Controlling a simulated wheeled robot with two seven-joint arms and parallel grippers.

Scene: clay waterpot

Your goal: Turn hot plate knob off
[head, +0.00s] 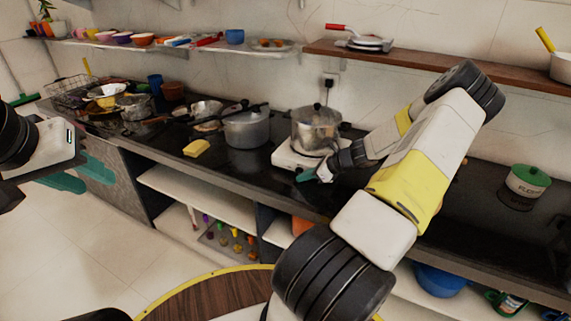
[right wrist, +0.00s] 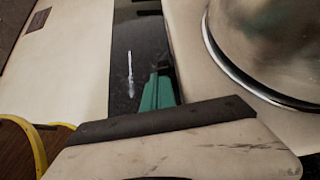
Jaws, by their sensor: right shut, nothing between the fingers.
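The white hot plate (head: 286,158) stands on the dark counter with a lidded metal pot (head: 316,128) on it. My right gripper (head: 306,175) is at the hot plate's front edge, its green fingers together and empty. In the right wrist view, the shut fingers (right wrist: 158,90) are beside the white side of the hot plate (right wrist: 190,50), with the pot's base (right wrist: 255,60) to the right. I cannot make out the knob; it may be hidden by the gripper. My left gripper (head: 98,182) is open and empty at the left, away from the counter.
A grey pot (head: 247,130) and a yellow sponge (head: 196,147) sit on the counter (head: 232,163) left of the hot plate. A wooden shelf (head: 420,66) runs above on the right. A green-lidded pot (head: 528,182) stands farther right. Open shelves lie below the counter.

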